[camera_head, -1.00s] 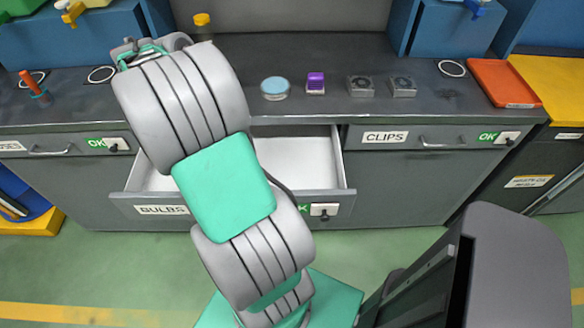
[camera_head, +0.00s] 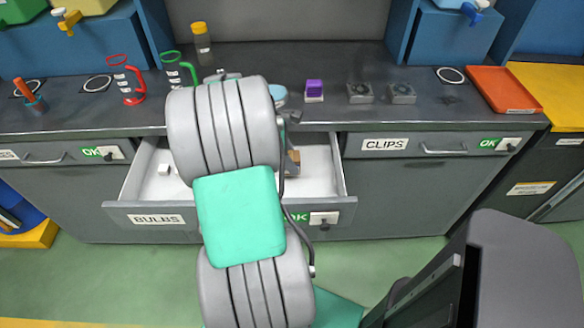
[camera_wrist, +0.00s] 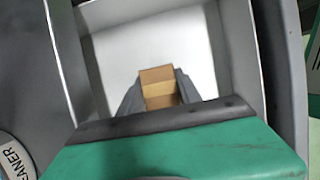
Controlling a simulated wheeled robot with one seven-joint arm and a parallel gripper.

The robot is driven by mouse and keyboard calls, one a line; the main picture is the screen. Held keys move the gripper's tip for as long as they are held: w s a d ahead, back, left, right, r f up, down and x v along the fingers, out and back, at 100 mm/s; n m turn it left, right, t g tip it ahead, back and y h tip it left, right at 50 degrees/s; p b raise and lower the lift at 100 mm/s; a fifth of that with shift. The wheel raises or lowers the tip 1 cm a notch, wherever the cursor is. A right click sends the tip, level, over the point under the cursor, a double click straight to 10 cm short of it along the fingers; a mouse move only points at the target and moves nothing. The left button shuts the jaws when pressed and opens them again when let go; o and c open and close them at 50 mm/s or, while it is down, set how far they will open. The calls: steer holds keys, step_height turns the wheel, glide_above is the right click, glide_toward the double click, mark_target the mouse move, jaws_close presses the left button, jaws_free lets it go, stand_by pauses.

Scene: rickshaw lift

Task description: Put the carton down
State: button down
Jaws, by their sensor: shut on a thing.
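A small brown carton (camera_wrist: 158,86) is between the two dark fingers of my gripper (camera_wrist: 158,99) in the wrist view. My gripper is shut on it. The carton is over the white inside of the open drawer labelled BULBS (camera_head: 155,219); whether it touches the drawer floor I cannot tell. In the head view my arm hides most of the gripper, and only a sliver of the carton (camera_head: 294,157) shows at the arm's right edge. A small white object (camera_head: 164,169) lies in the left part of the drawer.
The counter above holds red (camera_head: 128,82) and green (camera_head: 179,71) holders, a yellow-capped bottle (camera_head: 201,44), a purple item (camera_head: 314,90), two grey fan-like blocks (camera_head: 360,93) and an orange tray (camera_head: 502,88). The CLIPS drawer (camera_head: 385,145) is shut. The drawer's right part looks free.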

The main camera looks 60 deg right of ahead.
step_height(320, 180, down, 3)
steer(key=shift+s+d+f, duration=0.1)
steer(key=shift+f, duration=0.05)
steer(key=shift+f, duration=0.15)
steer(key=c, duration=0.8)
jaws_free()
steer(key=shift+c, duration=0.2)
